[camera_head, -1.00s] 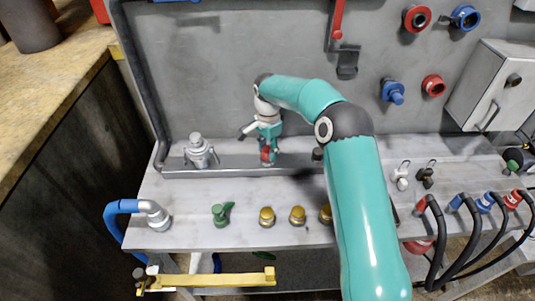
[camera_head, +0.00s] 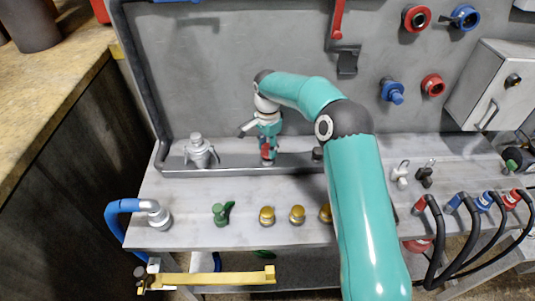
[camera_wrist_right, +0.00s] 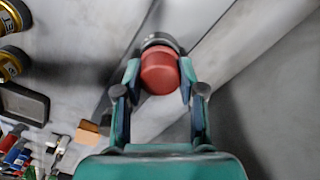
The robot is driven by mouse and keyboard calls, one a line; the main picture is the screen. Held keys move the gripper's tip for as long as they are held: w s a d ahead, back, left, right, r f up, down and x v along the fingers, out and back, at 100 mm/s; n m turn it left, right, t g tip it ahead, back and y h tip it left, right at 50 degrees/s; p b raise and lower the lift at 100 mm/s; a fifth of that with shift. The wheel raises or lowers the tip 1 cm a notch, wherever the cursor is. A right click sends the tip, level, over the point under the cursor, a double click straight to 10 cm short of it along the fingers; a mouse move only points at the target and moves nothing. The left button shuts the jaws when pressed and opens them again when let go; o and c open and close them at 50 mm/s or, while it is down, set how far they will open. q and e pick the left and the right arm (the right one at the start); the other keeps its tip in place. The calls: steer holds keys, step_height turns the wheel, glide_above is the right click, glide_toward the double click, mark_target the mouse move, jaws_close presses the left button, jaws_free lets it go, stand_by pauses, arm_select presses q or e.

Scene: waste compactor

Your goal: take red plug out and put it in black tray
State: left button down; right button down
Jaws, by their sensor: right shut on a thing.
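The red plug (camera_head: 266,154) stands upright near the metal channel at the back of the bench. My right gripper (camera_head: 267,147) is over it from above. In the right wrist view the red plug (camera_wrist_right: 160,72) sits between the two fingers of my right gripper (camera_wrist_right: 158,88), which is shut on it. A grey, dark-edged ring (camera_wrist_right: 160,40) shows just beyond the plug; I cannot tell whether the plug is still seated in it. A dark rectangular tray (camera_wrist_right: 24,103) lies at the left of the right wrist view. My arm seems to hide it in the head view. My left gripper is not in view.
A silver fitting (camera_head: 198,152) stands left of the gripper. A green valve (camera_head: 221,213) and brass fittings (camera_head: 267,216) line the front. Hoses (camera_head: 450,235) crowd the right end. The grey wall (camera_head: 230,70) is close behind.

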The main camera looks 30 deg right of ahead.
mark_target(268, 147)
steer(key=shift+r, duration=0.15)
steer(key=shift+r+p, duration=1.75)
steer(key=shift+r, duration=0.55)
